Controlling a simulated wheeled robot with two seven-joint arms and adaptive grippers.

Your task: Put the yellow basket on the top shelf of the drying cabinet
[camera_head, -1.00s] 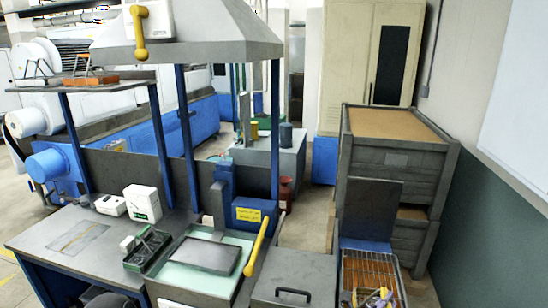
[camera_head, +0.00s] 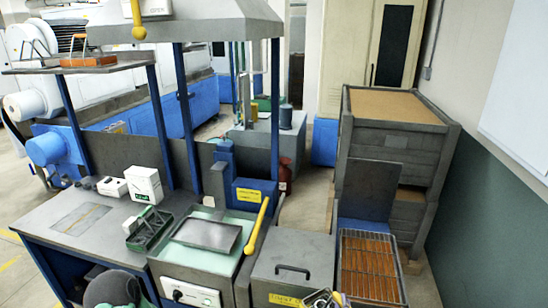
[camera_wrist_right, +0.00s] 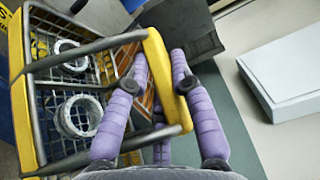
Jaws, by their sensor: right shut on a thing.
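The yellow basket (camera_wrist_right: 22,100) fills the left of the right wrist view. It is a wire basket with a yellow frame, tilted in that view, with two pale metal rings inside. My right gripper (camera_wrist_right: 158,60), with purple segmented fingers, is shut on the yellow bar at its near side. In the head view only a small part of the basket (camera_head: 337,297) and gripper shows, at the bottom edge. An open box with a wire rack (camera_head: 370,265) over an orange-brown surface stands just right of it. A tall beige cabinet (camera_head: 345,60) stands at the back. I cannot tell which is the drying cabinet.
A grey lidded box (camera_head: 290,262) with a handle stands left of the wire rack. A bench with a grey tray (camera_head: 206,233) and a yellow lever (camera_head: 256,226) is further left. Stacked grey crates (camera_head: 395,145) stand behind the rack, near the right wall.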

